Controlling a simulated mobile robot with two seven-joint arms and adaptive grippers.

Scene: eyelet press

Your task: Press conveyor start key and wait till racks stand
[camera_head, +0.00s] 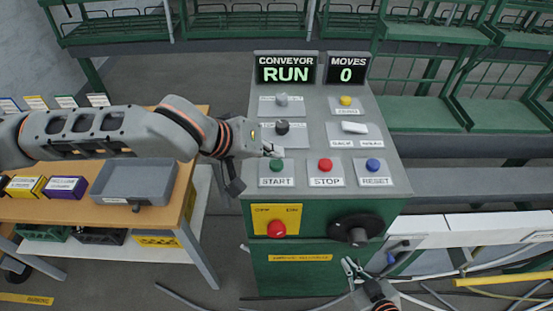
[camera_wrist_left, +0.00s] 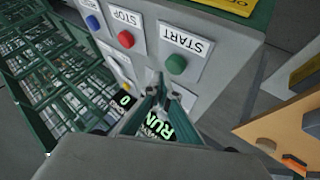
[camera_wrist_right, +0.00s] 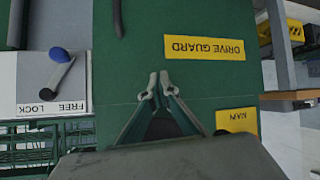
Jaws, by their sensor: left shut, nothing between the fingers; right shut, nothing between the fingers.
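The green START key (camera_head: 276,166) sits at the lower left of the grey sloped panel, beside the red STOP key (camera_head: 325,165) and blue RESET key (camera_head: 374,164). The conveyor display (camera_head: 286,69) reads RUN in green. My left gripper (camera_head: 273,151) is shut and empty, just above the START key; in the left wrist view the START key (camera_wrist_left: 176,64) shows clear of the fingertips (camera_wrist_left: 166,82). My right gripper (camera_head: 350,264) is shut and empty, low in front of the green cabinet. Green racks (camera_head: 240,22) stand along the back; whether they move cannot be told.
The MOVES display (camera_head: 346,69) reads 0. A red knob (camera_head: 278,229) on a yellow OFF/ON plate and a black handwheel (camera_head: 357,229) stick out of the cabinet front. A wooden table (camera_head: 65,208) with a grey tray (camera_head: 133,182) stands left. Cables lie on the floor.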

